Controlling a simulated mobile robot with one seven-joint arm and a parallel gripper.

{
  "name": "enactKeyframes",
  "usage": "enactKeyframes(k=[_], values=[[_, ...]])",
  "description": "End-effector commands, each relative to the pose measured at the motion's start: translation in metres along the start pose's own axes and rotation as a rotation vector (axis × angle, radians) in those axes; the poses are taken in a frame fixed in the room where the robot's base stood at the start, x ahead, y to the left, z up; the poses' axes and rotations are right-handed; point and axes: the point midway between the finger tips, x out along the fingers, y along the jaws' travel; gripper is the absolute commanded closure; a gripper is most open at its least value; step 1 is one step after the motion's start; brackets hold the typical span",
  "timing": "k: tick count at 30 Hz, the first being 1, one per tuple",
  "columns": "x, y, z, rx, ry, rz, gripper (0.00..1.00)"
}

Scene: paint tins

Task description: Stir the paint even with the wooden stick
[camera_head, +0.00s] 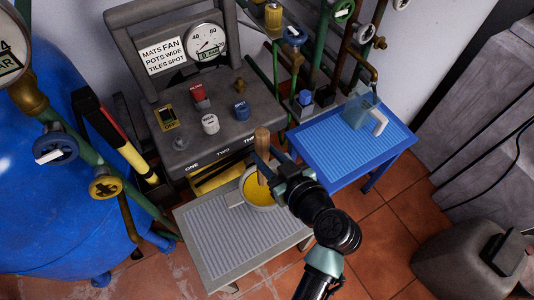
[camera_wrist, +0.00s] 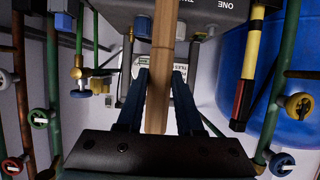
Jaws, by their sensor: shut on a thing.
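The wooden stick (camera_head: 262,142) stands roughly upright between the fingers of my gripper (camera_head: 266,170), which is shut on it. In the wrist view the stick (camera_wrist: 162,60) runs up between the two dark fingers (camera_wrist: 160,95). The paint tin (camera_head: 237,199) holds yellow paint (camera_head: 259,193) and stands on the grey ribbed table (camera_head: 215,240). The stick's lower part is over the tin's mouth; my gripper hides part of the tin, and I cannot tell how deep the lower end reaches.
A control panel (camera_head: 190,150) with knobs and a gauge stands behind the tin. A blue table (camera_head: 335,160) with a clear jug (camera_head: 359,108) is at the right. Pipes and valves flank the panel. A blue tank (camera_head: 60,210) is at the left; a grey canister (camera_head: 465,265) stands lower right.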

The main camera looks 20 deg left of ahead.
Motion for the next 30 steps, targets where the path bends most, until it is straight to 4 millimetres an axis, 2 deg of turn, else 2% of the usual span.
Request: enactKeyframes(k=[18,30], values=[[-0.02,0.001,-0.047,-0.001,0.001,0.001,1.0],[-0.02,0.001,-0.046,0.0,0.001,0.0,1.0]])
